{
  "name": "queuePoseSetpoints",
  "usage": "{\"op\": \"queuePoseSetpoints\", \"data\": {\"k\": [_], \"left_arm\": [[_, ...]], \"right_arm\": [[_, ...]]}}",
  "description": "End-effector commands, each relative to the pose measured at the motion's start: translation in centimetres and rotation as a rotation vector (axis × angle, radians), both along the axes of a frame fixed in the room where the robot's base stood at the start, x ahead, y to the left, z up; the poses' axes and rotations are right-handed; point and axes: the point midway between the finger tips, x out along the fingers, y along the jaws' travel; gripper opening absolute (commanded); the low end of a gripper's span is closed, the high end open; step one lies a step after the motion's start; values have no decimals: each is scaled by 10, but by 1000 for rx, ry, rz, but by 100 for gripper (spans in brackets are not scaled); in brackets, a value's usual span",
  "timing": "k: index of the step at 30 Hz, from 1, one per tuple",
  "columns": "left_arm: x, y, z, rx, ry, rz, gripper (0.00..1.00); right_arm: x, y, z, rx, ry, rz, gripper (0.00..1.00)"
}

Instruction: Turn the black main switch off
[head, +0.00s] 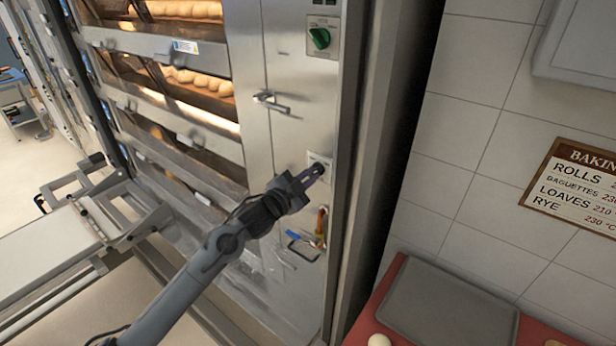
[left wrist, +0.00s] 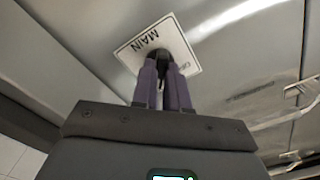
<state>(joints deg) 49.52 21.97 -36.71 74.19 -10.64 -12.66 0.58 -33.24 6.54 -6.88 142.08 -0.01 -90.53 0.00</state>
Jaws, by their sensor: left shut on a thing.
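The black main switch (left wrist: 160,57) sits on a white plate (left wrist: 185,43) marked MAIN on the oven's steel side panel. In the head view the plate (head: 318,160) shows just past my left gripper's tip, and the switch is mostly hidden. My left gripper (head: 313,172) reaches the panel from the lower left. In the left wrist view its two purple fingers (left wrist: 163,85) are shut on the black switch knob. The fingers cover much of the knob, so its exact angle is hard to read. My right gripper is not in view.
A green rotary switch (head: 320,38) and a steel door latch (head: 270,102) are higher on the panel. A blue-handled hook-like thing (head: 302,243) and an orange item (head: 321,226) hang just below the gripper. A grey tray (head: 446,306) lies on a red surface at the lower right.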

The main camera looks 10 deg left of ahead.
Motion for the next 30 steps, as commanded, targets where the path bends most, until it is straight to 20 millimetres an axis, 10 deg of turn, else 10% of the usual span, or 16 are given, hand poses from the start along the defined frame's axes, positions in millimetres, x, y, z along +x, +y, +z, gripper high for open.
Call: {"op": "queuePoseSetpoints", "data": {"k": [30], "left_arm": [[-1, -2, 3, -768, 372, 0, 0]], "right_arm": [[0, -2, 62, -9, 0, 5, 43]]}}
